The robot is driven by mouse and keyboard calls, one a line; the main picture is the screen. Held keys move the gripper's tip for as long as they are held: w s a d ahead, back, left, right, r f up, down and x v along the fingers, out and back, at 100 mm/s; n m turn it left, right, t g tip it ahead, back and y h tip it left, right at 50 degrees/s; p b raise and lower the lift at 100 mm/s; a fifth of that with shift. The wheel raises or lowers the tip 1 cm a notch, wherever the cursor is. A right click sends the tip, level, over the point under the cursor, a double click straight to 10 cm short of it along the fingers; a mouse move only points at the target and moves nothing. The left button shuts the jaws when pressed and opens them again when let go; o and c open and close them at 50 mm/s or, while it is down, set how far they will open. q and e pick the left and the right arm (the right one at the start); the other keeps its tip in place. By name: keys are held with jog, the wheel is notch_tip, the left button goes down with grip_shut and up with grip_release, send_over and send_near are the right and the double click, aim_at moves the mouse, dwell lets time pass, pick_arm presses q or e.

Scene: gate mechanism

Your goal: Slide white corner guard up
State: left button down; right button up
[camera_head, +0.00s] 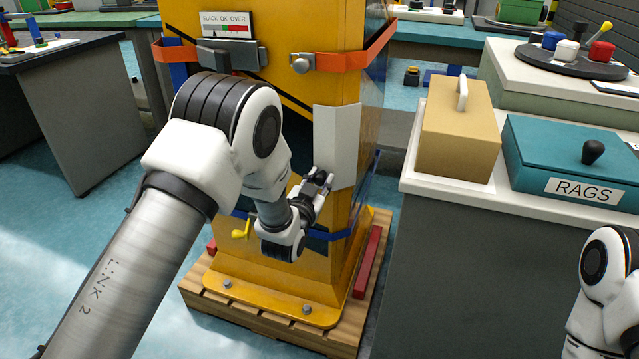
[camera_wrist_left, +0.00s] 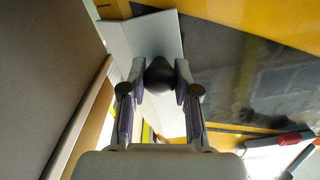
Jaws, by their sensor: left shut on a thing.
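The white corner guard (camera_head: 337,143) sits on the front right edge of the yellow cabinet (camera_head: 300,262), below the orange strap (camera_head: 345,60). My left gripper (camera_head: 322,178) is at the guard's lower left part, shut on a dark round knob. In the left wrist view the dark knob (camera_wrist_left: 159,76) is between the fingertips of my left gripper (camera_wrist_left: 160,85), with the white guard (camera_wrist_left: 140,40) behind it. In the head view the fingers largely hide the knob. My right arm shows at the lower right, but its gripper is out of view.
The cabinet stands on a wooden pallet (camera_head: 212,299). A counter at the right carries a tan box (camera_head: 457,135) and a teal RAGS box (camera_head: 560,160). A blue strap (camera_head: 340,234) circles the cabinet below the guard. A yellow handle (camera_head: 241,230) sticks out at the lower left.

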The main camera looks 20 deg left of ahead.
pick_arm(q)
notch_tip(320, 180, up, 12)
jog(key=p, duration=0.6)
jog(key=shift+r+p, duration=0.1)
jog(key=shift+p, duration=0.3)
jog(key=shift+r, duration=0.5)
jog(key=shift+w, duration=0.1)
jog(key=c, duration=0.8)
grip_release()
jog(key=shift+s+f, duration=0.1)
jog(key=shift+s, duration=0.35)
send_near(324, 123)
jog(key=s, duration=0.5)
jog(key=shift+s, duration=0.1)
